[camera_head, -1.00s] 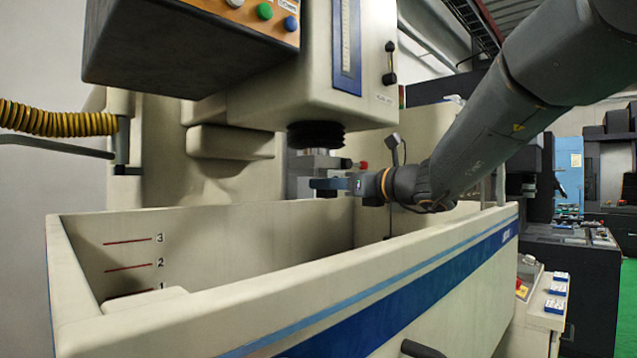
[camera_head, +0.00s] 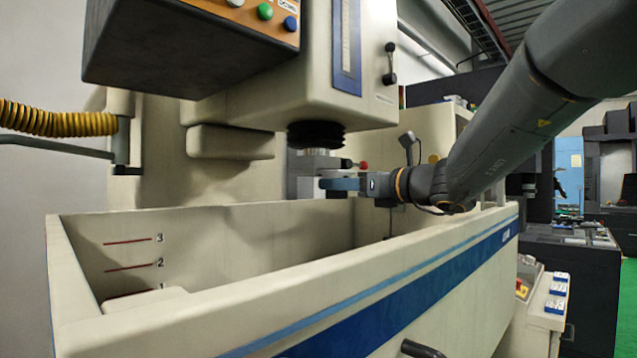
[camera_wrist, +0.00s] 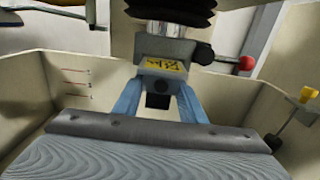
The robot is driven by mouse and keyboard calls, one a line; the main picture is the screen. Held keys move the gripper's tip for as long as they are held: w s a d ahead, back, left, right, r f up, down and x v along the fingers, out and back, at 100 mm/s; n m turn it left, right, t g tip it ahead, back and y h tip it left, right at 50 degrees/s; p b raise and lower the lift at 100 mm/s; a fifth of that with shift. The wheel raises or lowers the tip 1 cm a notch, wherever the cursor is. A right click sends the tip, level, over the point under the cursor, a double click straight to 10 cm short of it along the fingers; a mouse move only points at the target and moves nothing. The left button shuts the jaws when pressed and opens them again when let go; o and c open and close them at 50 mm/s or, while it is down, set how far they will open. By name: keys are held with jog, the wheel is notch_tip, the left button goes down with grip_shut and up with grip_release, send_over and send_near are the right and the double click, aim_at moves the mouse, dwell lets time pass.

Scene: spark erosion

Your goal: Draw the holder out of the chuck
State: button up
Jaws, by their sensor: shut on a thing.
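The chuck (camera_head: 322,161) hangs under the black bellows of the machine head, with a red-knobbed lever at its right side. It also shows at the top of the wrist view (camera_wrist: 165,46). The holder (camera_wrist: 163,67) is a grey block with a yellow label, directly below the chuck in the wrist view. I cannot make out a gap between them. My gripper (camera_wrist: 161,86) has its blue fingers shut on the holder, one on each side. In the head view my gripper (camera_head: 338,184) reaches in from the right, just below the chuck. A dark square shows between the fingers.
The cream tank (camera_head: 400,262) surrounds the space below, its front wall passing under my arm. A control box (camera_head: 190,50) overhangs at the upper left. A thin rod with a dark head (camera_head: 407,143) stands close behind my wrist. The tank's inside looks open.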

jog(key=v, duration=0.7)
jog(key=shift+s+d, duration=0.2)
jog(key=shift+d, duration=0.05)
dwell(1.2)
jog(key=shift+r, duration=0.1)
